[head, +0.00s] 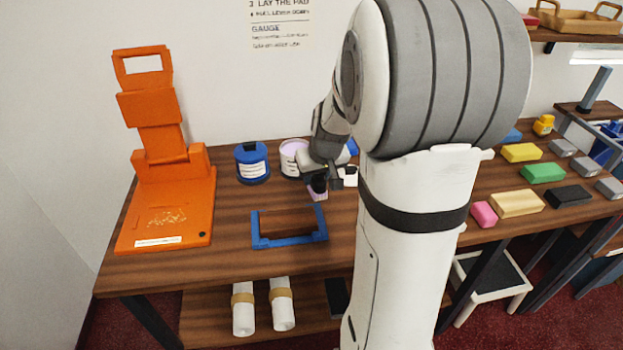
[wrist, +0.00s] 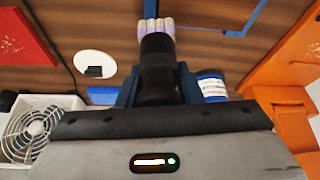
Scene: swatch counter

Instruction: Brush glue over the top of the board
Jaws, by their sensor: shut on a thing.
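My gripper (head: 320,174) is shut on a brush, which hangs above the counter just in front of the pots. In the wrist view the brush (wrist: 158,62) has a dark handle and pale lilac bristles pointing away from the jaws. The bristles are apart from the blue frame (head: 289,241), which lies in front of them on the counter. Whether a board lies inside that frame, I cannot tell; its inside looks like brown wood. An open white pot (head: 293,158) with lilac contents stands behind the brush, partly covered by my gripper.
A blue pot (head: 252,164) stands left of the white one. A tall orange stand (head: 165,190) fills the counter's left end. Coloured blocks (head: 543,173) lie at the right. White rolls (head: 281,305) lie on the lower shelf. My arm hides the middle of the counter.

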